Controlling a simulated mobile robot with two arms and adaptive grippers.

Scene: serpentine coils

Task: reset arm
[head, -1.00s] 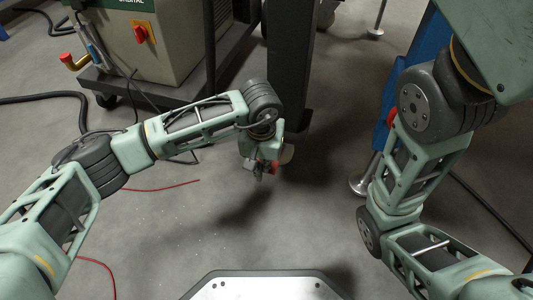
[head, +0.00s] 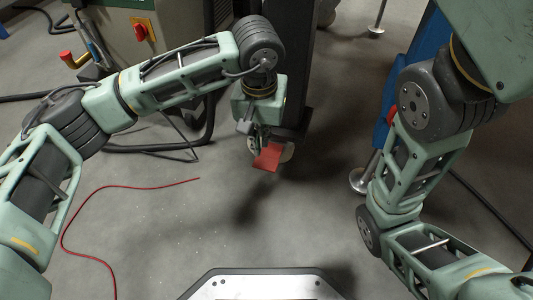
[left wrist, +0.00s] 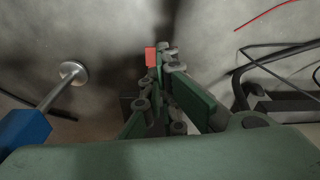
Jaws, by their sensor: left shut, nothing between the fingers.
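My left gripper (head: 262,140) hangs at the end of my left arm, just right of centre in the upper half of the head view. It points down over the floor in front of a dark upright post. In the left wrist view its fingers (left wrist: 168,50) come together at the tips, shut with nothing between them.
A wheeled machine cabinet (head: 163,18) with a red switch stands at the upper left. The dark post (head: 296,75) is close behind my left wrist. A blue post (head: 411,55) stands near my right arm. A red cable (head: 92,205) and black hoses lie on the floor.

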